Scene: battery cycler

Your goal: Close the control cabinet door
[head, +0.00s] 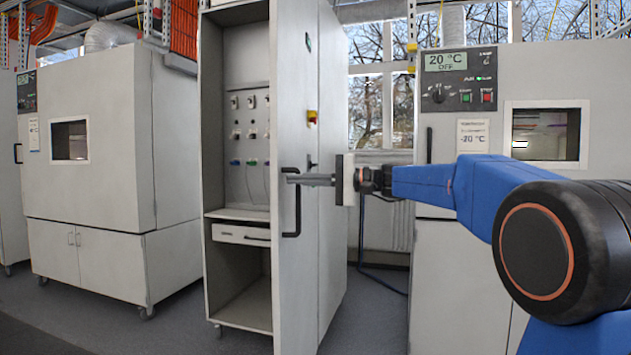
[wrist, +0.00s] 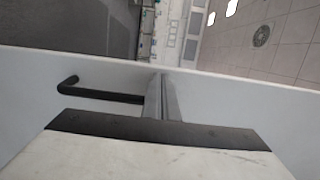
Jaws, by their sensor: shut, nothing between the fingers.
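The control cabinet (head: 208,150) stands in the middle of the head view with its tall grey door (head: 297,75) swung open towards me. The door's outer face is turned to the right. A black bar handle (head: 298,210) is on that face; it also shows in the wrist view (wrist: 105,95). My gripper (head: 288,178) is shut and empty, on the outer side of the door, with its fingertips at the upper part of the handle. In the wrist view the fingers (wrist: 162,90) point at the door panel, right beside the handle's end. I cannot tell whether they touch.
Inside the cabinet are a panel with connectors (head: 248,130) and a drawer (head: 240,235). A test chamber with a 20 °C display (head: 446,62) stands right, partly behind my blue arm. Another chamber (head: 100,175) stands left. Grey floor (head: 185,335) is free in front of the cabinet.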

